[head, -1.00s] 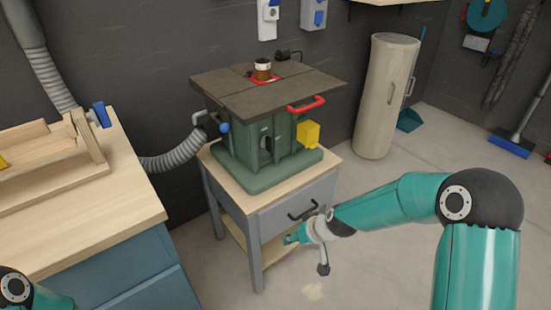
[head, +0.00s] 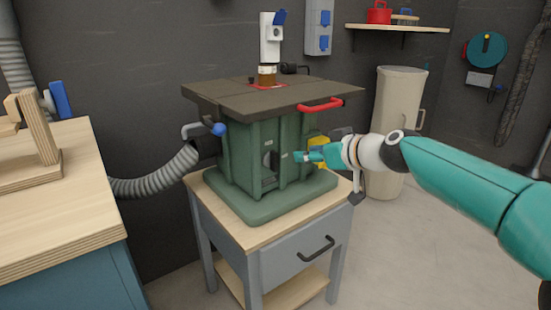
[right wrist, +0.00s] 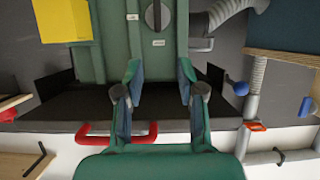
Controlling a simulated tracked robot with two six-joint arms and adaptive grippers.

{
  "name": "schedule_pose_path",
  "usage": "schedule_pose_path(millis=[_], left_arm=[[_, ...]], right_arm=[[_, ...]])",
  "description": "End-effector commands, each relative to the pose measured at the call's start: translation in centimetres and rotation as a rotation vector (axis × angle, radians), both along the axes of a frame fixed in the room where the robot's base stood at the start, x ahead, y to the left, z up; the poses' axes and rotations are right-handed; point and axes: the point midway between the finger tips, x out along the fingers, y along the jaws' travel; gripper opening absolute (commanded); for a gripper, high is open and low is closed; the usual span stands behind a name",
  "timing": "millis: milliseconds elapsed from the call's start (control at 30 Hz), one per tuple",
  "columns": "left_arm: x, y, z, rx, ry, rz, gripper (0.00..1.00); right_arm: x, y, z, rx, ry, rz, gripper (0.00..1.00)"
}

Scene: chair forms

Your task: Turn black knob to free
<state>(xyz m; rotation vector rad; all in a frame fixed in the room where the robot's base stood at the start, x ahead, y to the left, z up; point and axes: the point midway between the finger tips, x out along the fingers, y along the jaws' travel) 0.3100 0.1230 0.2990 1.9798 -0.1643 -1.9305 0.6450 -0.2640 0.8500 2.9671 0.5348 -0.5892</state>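In the head view the knob (head: 271,160) is small and dark. My right gripper (head: 300,156) is close in front of the machine, just right of the knob. In the right wrist view its two fingers (right wrist: 160,82) are spread with nothing between them, and the knob lies beyond the tips. My left gripper is out of view.
A red handle (head: 320,105) sticks out at the tabletop edge (head: 240,100) above my gripper. A yellow box (right wrist: 67,20) is on the machine's side. A blue-ended lever (head: 218,129) and grey hose (head: 155,182) are at left. The floor at right is clear.

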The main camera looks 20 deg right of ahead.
Motion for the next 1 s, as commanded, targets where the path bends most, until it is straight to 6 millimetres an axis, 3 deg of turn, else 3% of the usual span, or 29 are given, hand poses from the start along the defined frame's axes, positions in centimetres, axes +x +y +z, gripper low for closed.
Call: schedule_pose_path(millis=[400, 600, 1000], left_arm=[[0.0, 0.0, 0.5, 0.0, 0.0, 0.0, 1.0], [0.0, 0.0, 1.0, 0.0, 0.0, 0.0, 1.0], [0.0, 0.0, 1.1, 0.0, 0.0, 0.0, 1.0]], right_arm=[[7.7, 2.5, -3.6, 0.0, 0.003, -0.007, 0.39], [10.5, 3.5, -4.7, 0.0, 0.002, -0.008, 0.39], [12.0, 3.9, -5.5, 0.0, 0.001, -0.01, 0.39]])
